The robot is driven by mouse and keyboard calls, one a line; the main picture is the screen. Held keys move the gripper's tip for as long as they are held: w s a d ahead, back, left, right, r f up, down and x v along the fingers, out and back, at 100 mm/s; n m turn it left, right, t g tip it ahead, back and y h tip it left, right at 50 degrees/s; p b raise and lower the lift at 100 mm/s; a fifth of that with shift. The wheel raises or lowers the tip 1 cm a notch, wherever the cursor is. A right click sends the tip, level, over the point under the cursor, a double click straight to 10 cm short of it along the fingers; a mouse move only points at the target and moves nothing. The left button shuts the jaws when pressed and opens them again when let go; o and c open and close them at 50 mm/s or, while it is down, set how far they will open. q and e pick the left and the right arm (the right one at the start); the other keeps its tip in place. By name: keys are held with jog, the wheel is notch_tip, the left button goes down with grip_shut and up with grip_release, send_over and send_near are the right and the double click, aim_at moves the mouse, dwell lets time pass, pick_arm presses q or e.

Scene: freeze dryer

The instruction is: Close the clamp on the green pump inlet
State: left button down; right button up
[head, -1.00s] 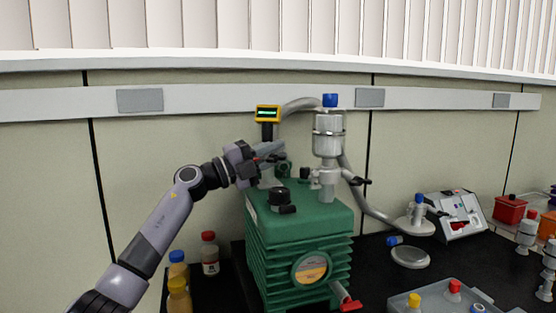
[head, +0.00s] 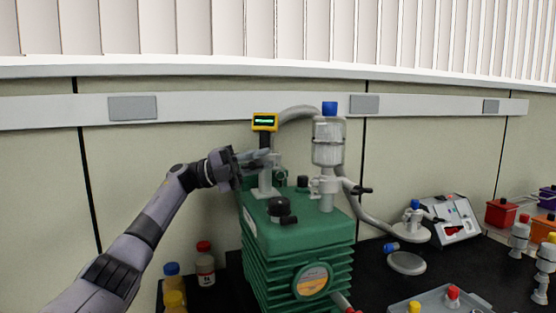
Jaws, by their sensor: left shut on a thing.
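The green pump (head: 300,245) stands on the dark bench in the middle of the head view. A grey metal inlet fitting (head: 267,183) rises from the left of its top, below a yellow gauge (head: 264,122) with a lit display. My left gripper (head: 257,160) comes in from the left and is shut on the clamp at this fitting, just below the gauge. The fingers hide much of the clamp, so I cannot tell how far its lever is turned. My right gripper is not in view.
A clear trap with a blue cap (head: 328,140) stands on the pump's right, with a grey hose (head: 372,212) behind. A black knob (head: 281,210) sits on the pump's front top. Bottles (head: 205,268) stand to the left. A tray (head: 455,304) lies at front right.

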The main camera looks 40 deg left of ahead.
pick_arm(q)
jog(key=shift+h, duration=0.3)
jog(key=c, duration=1.1)
grip_release()
jog(key=shift+a, duration=0.1)
jog(key=b+v, duration=0.1)
jog(key=v, duration=0.6)
jog(key=shift+s+a+r, duration=0.1)
